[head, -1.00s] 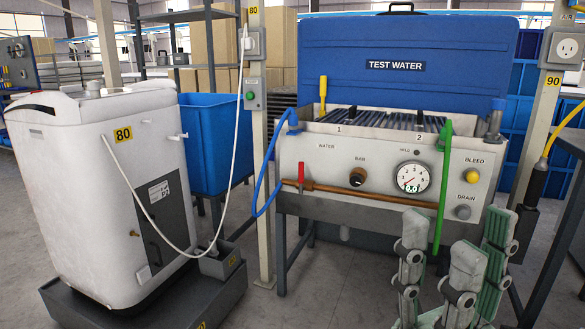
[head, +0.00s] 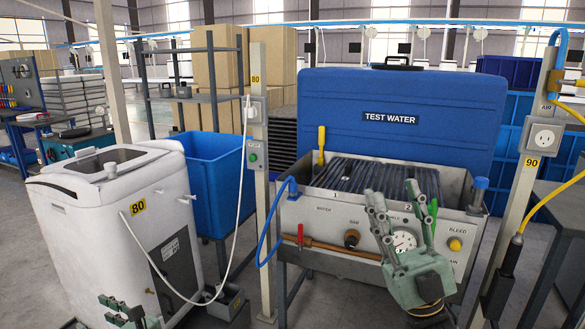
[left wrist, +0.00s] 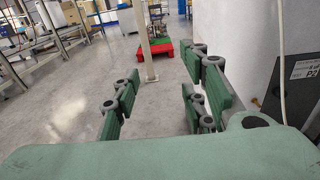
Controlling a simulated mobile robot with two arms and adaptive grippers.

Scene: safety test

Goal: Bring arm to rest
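My right gripper (head: 391,190) is raised in front of the grey test tank (head: 335,215) in the head view. Its green fingers point up and stand apart, with nothing seen between them. It hides part of the gauge (head: 404,240) and the tank's front panel; whether it touches them I cannot tell. My left gripper (head: 118,305) shows only in part at the lower left of the head view, in front of the white machine (head: 60,225). In the left wrist view its fingers (left wrist: 158,75) are apart and empty, with the white machine at the right.
The tank's blue lid (head: 400,150) stands open. A blue bin (head: 215,175) and a post with a switch box (head: 257,190) stand left of the tank. A yellow cable (head: 550,205) hangs at right. Open floor and a red platform (left wrist: 162,52) show in the left wrist view.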

